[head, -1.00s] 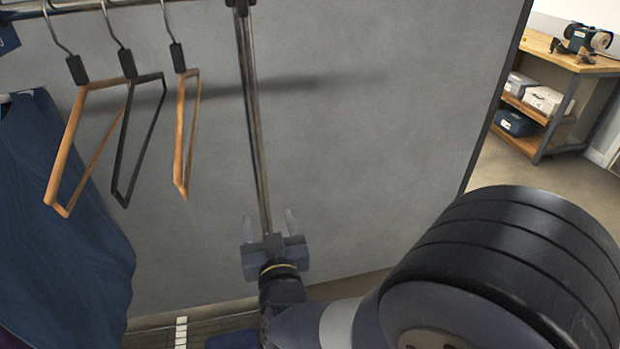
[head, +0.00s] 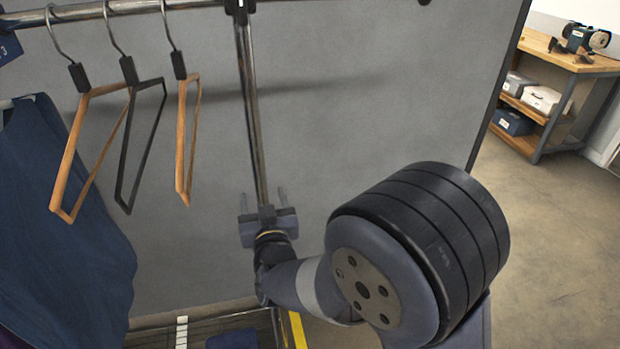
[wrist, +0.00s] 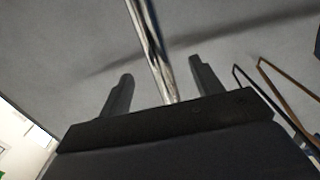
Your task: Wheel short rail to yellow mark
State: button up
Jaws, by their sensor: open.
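The rail is a chrome frame with a top bar (head: 85,10) and an upright post (head: 250,110); the post also shows in the wrist view (wrist: 150,45). My gripper (head: 263,196) is at the lower part of the post. In the wrist view my gripper (wrist: 160,72) is open, with the post between its two fingers in the picture and touching neither. I cannot tell how deep the post sits between them. A yellow strip (head: 298,330) shows at the bottom of the head view, partly hidden by my arm. The rail's wheels are not in view.
Wooden and black hangers (head: 140,130) and a blue garment (head: 60,220) hang at left. A grey panel (head: 390,90) stands behind the rail. A workbench (head: 570,60) stands at the far right. Open floor (head: 560,240) lies at right.

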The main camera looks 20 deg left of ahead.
aim_at(265, 191)
jog(key=shift+p+x, duration=0.75)
jog(key=shift+x, duration=1.35)
jog(key=shift+w+d+f+b, duration=0.1)
jog(key=shift+w+d+b, duration=0.15)
jog(key=shift+b, duration=0.15)
jog(key=w+d+b, duration=0.4)
jog(key=d+b, duration=0.1)
jog(key=d, duration=0.4)
jog(key=shift+w, duration=0.3)
jog(key=shift+o, duration=0.8)
jog(key=shift+b, duration=0.3)
jog(key=shift+c, duration=0.2)
jog(key=shift+s+a, duration=0.25)
jog(key=shift+a, duration=0.1)
jog(key=shift+c, duration=0.6)
